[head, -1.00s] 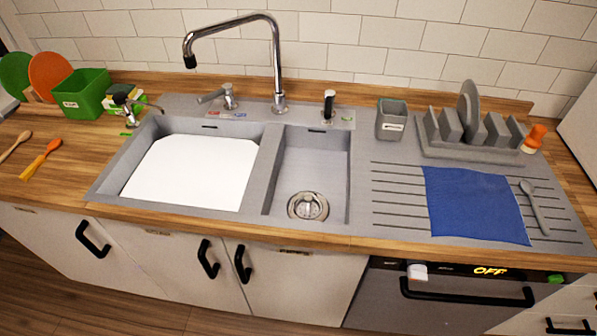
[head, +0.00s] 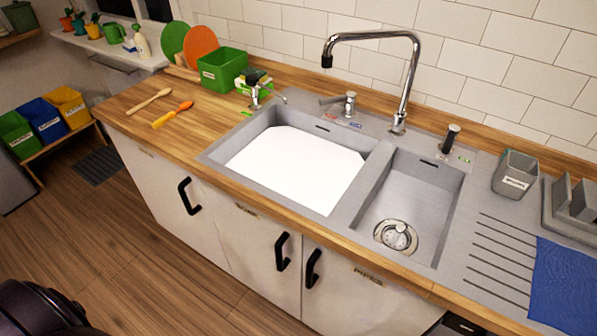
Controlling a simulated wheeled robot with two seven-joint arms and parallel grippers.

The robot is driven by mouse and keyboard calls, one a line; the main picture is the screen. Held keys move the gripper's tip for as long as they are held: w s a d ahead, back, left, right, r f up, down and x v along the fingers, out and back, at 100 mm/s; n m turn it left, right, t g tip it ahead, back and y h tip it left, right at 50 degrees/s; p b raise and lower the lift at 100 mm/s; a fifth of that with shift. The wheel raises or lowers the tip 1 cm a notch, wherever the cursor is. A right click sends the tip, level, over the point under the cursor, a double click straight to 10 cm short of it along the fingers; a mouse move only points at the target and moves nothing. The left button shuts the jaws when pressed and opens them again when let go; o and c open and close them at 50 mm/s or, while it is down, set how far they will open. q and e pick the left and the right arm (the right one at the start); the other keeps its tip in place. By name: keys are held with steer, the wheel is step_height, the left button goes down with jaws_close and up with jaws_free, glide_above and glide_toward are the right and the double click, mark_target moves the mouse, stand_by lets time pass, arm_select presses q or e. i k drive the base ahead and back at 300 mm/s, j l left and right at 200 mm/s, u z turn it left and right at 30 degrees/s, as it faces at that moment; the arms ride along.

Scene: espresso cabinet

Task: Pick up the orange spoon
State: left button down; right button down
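An orange utensil (head: 172,115) lies on the wooden counter left of the sink. It has a wider yellow-orange end at the lower left and a darker orange end at the upper right. A tan wooden spoon (head: 149,102) lies just behind it to the left, apart from it. Neither of my grippers shows in the head view. A dark rounded shape at the bottom left corner may be part of my own body.
A green bin (head: 221,70) stands behind the utensils, beside upright green and orange plates (head: 200,48). The double sink (head: 330,180) lies to the right. The counter around the utensils is clear. Coloured bins (head: 45,118) stand at the far left.

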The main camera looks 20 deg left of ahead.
mark_target(155, 125)
steer(key=u, duration=1.5)
steer(key=i+j, duration=0.35)
